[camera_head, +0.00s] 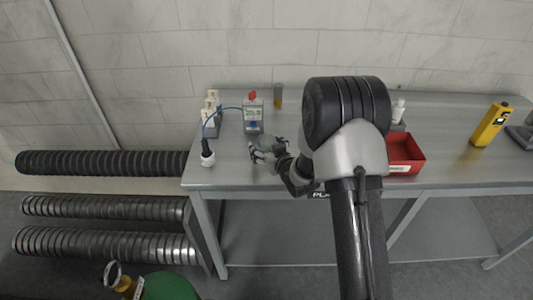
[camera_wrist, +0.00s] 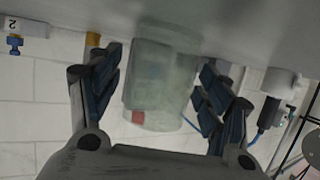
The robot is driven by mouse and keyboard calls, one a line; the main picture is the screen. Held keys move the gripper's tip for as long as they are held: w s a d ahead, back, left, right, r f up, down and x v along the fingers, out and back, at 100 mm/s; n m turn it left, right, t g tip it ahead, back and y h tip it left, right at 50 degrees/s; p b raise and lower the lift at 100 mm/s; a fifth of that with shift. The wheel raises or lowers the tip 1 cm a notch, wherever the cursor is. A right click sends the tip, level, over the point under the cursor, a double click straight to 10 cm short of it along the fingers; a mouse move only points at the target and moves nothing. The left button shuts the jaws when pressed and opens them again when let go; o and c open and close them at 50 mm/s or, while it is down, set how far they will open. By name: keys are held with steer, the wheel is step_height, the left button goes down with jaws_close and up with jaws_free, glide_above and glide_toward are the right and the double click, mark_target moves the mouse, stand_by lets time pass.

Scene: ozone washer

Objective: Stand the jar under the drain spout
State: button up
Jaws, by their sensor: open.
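In the wrist view, which looks upside down, a clear, greenish jar (camera_wrist: 165,75) stands on the table between my two fingers. My gripper (camera_wrist: 160,88) is open around it, with a small gap showing on each side. In the head view my gripper (camera_head: 264,154) is low over the front left of the table; the jar is hard to make out there. Just behind is a grey box (camera_head: 253,113) with a red top and a blue part low on its front, possibly the drain spout. Through the jar I see a red patch and faint blue.
White fittings (camera_head: 211,103) and an amber cylinder (camera_head: 278,96) stand farther back. A red bin (camera_head: 405,154) and a yellow meter (camera_head: 490,124) are to the right. The table's front edge is close.

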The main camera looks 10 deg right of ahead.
steer(key=shift+c, duration=0.2)
steer(key=c, duration=1.3)
